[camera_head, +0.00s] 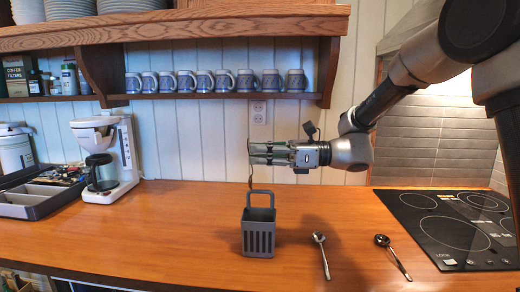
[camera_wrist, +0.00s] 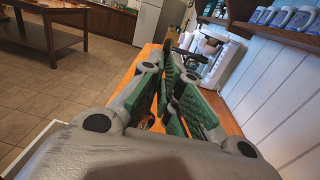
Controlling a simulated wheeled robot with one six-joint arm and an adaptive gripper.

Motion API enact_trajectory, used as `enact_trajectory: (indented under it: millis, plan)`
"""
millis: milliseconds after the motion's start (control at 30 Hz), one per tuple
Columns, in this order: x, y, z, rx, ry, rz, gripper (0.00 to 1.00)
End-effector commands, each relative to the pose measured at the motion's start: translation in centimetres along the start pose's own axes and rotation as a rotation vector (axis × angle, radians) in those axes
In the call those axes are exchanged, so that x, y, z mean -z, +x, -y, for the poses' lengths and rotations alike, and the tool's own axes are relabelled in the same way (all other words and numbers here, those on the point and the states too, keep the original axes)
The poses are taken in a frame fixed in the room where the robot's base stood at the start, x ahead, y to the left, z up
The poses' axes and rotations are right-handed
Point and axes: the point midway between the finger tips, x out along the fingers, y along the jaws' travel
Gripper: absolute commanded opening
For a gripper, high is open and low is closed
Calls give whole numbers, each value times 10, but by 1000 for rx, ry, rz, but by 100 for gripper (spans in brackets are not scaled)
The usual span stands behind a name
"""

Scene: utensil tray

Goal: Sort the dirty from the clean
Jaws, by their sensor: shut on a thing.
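My gripper (camera_head: 254,153) is shut on a thin dark utensil (camera_head: 250,179) and holds it upright in the air. The utensil's lower end is just above or behind the handle of the grey slotted utensil holder (camera_head: 259,240); its kind is unclear. In the wrist view the green-padded fingers (camera_wrist: 176,92) close around a dark strip. A spoon (camera_head: 322,254) lies on the counter right of the holder. Another spoon (camera_head: 394,258) with a dark-looking bowl lies further right. A grey compartment tray (camera_head: 40,208) with several utensils at its back sits at the far left.
A white coffee maker (camera_head: 118,155) stands beside the tray. A black cooktop (camera_head: 445,228) is at the right. A shelf of mugs (camera_head: 215,95) hangs above the counter (camera_head: 170,235), which is clear between coffee maker and holder.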

Motion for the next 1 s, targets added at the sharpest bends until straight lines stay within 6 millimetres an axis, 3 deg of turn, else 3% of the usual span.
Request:
enact_trajectory:
  millis: [1000]
  plan:
    - [89,0,-1,0,2,0,0]
